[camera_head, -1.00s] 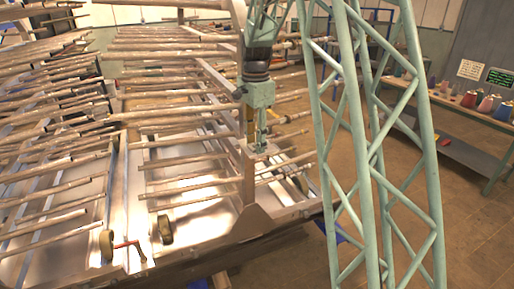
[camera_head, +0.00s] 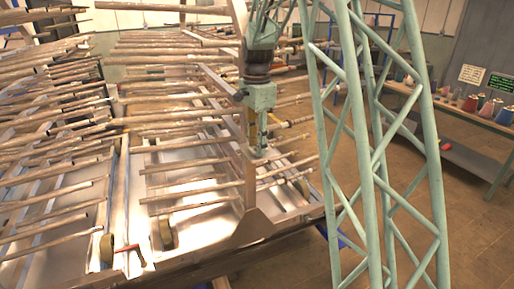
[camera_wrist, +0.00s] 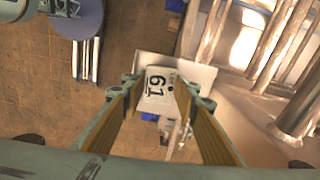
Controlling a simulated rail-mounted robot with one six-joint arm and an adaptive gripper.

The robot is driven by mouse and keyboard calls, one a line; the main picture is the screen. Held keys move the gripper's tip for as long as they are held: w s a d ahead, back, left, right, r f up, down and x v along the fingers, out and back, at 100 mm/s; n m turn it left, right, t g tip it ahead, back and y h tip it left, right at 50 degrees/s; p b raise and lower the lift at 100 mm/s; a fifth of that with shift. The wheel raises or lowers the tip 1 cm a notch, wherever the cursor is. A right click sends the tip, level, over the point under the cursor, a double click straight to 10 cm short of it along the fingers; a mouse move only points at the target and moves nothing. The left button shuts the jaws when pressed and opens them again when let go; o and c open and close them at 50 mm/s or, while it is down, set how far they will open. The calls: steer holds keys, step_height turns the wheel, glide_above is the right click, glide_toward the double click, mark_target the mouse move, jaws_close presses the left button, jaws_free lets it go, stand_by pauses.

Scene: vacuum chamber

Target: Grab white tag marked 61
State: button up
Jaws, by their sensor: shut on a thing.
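The white tag marked 61 (camera_wrist: 158,83) shows in the middle of the wrist view, its black digits turned sideways. My gripper (camera_wrist: 160,88) has its two yellow-padded fingers on either side of the tag, with the fingertips at its edges, and is shut on it. In the head view my gripper (camera_head: 259,150) points down beside the upright post at the near right corner of the rack. The tag is too small to make out in the head view.
The metal rack (camera_head: 190,165) with many long rods jutting out lies left of and around my gripper. A workbench (camera_head: 450,112) with several coloured containers stands at the right. Brown tiled floor (camera_head: 450,220) is open at lower right.

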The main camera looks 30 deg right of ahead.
steer(key=shift+r, duration=1.3)
steer(key=s+a+r+b, duration=0.1)
steer(key=s+a+b, duration=0.1)
steer(key=s, duration=1.3)
steer(key=shift+s+a+r, duration=0.3)
steer(key=shift+a, duration=0.25)
steer(key=shift+f, duration=0.1)
